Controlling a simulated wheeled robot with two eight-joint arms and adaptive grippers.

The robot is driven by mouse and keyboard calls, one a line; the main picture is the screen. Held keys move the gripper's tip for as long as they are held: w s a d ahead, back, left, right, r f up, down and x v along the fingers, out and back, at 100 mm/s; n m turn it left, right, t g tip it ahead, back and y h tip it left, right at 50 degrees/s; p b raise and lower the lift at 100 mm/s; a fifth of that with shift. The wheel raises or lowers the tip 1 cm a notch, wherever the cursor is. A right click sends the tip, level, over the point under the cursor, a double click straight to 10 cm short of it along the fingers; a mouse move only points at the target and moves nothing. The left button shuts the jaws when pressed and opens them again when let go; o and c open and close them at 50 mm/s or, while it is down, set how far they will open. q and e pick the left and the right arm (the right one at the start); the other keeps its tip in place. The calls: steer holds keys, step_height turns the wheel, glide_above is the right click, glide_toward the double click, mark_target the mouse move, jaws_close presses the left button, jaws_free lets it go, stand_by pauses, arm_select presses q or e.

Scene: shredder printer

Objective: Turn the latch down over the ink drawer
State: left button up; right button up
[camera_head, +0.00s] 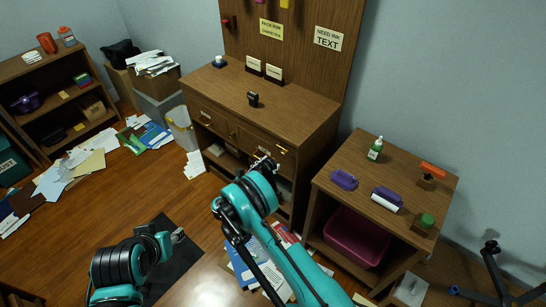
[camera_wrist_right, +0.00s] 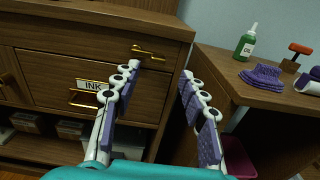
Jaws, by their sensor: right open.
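The ink drawer (camera_wrist_right: 50,68) is a brown wooden front with an INK label (camera_wrist_right: 92,85) and a gold handle (camera_wrist_right: 83,101); it looks closed. A gold latch (camera_wrist_right: 147,52) lies roughly level on the cabinet above the drawer's right part; it also shows in the head view (camera_head: 281,150). My right gripper (camera_wrist_right: 156,84) is open and empty, in front of the drawer, its fingers pointing at the cabinet below and around the latch's line, apart from it. It partly covers the drawer front. My left gripper (camera_head: 179,236) is low over the floor, far from the cabinet; its jaws are too small to read.
A side table (camera_head: 330,165) stands right of the cabinet, holding a green bottle (camera_head: 375,149), purple items and an orange-handled stamp (camera_head: 432,171). A pink bin (camera_head: 355,237) sits beneath. Papers litter the floor. A black stamp (camera_head: 253,99) stands on the cabinet top.

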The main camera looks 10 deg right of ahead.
mark_target(282, 154)
steer(key=x, duration=0.2)
steer(key=b+x, duration=0.1)
steer(key=x, duration=0.1)
steer(key=b+x, duration=0.1)
steer(key=x, duration=0.1)
steer(key=shift+w+d+f, duration=0.2)
steer(key=shift+f, duration=0.1)
steer(key=shift+w+d+r, duration=0.1)
steer(key=shift+w+d, duration=0.2)
jaws_close()
